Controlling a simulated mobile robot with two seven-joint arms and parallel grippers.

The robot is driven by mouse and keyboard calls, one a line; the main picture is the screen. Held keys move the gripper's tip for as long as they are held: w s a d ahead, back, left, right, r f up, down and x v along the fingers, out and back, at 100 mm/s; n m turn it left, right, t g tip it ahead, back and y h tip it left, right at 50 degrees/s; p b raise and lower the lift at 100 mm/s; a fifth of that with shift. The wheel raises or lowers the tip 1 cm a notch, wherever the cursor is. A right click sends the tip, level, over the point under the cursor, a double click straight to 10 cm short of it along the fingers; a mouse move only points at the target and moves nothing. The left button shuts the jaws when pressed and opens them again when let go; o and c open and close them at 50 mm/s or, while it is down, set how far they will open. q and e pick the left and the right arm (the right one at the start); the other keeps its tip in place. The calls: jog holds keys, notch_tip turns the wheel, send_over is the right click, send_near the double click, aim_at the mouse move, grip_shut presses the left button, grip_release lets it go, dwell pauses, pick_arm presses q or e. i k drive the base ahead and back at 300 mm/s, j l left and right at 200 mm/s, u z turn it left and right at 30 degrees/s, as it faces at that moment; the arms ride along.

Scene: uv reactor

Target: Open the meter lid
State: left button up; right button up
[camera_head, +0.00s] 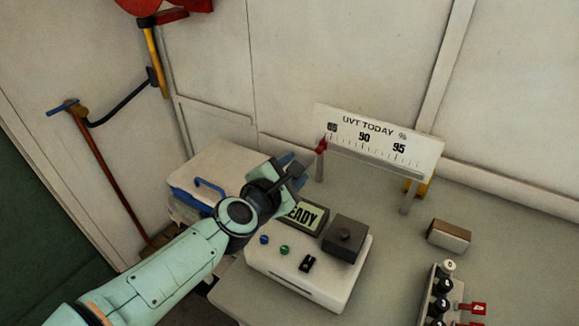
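The meter is a white box (300,284) on the bench, with a screen (307,214) whose visible letters read "EADY". A dark square lid with a small knob (346,235) sits on its right part and looks closed. My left arm comes in from the lower left. Its gripper (294,172) is over the back left of the meter, behind and left of the lid and apart from it. The arm hides part of the screen and the meter's left side. I cannot tell how far its fingers are apart. My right gripper is not in view.
A "UVT TODAY" scale board (381,143) stands on posts behind the meter. A pale case with a blue handle (212,187) is at left. A small brown-and-white block (449,235) and a rack of dark-capped vials (441,297) are at right. Bare bench lies between meter and rack.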

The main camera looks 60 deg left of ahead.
aim_at(345, 238)
jog(key=k+l, duration=1.2)
jog(key=k, duration=0.1)
